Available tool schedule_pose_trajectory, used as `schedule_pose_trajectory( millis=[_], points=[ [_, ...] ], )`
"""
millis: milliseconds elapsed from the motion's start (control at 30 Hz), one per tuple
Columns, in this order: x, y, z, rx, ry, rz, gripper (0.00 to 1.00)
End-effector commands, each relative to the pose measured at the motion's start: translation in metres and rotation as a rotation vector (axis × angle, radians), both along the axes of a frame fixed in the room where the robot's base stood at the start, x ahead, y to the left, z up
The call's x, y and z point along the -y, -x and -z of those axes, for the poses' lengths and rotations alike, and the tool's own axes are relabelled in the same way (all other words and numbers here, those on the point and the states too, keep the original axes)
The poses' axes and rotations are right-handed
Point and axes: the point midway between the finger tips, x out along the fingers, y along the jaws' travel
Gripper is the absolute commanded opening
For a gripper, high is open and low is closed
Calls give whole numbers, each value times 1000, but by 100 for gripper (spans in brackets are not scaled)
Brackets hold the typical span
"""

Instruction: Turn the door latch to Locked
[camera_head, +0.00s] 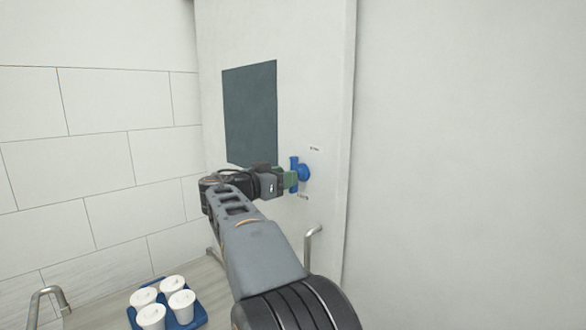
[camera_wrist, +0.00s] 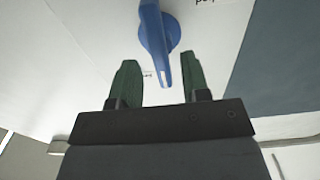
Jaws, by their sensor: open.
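The blue door latch (camera_head: 304,172) sits on the white door panel (camera_head: 318,100), right of a dark grey rectangle. Small labels are printed above and below it, too small to read surely. In the wrist view the latch (camera_wrist: 157,38) has a round base and a long handle with a white mark at its tip. My gripper (camera_wrist: 160,80) is open, with one green finger on each side of the handle's tip. Gaps show between the handle and both fingers. In the head view my gripper (camera_head: 291,180) is at the latch and partly covers it.
A blue tray (camera_head: 200,315) with several white lidded cups (camera_head: 182,303) stands on the counter at lower left. A metal handle (camera_head: 312,243) juts from the panel below the latch. The dark grey panel (camera_head: 250,112) is flat. The wall at right is bare.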

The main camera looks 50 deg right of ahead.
Motion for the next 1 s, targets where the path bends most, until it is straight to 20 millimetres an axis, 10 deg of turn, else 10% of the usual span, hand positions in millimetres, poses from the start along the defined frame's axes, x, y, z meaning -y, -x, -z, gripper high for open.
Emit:
schedule_pose_trajectory(
  millis=[667,1000],
  points=[
    [33,2,1,-1,0,-1,43],
    [33,2,0,-1,0,-2,12]
  ],
)
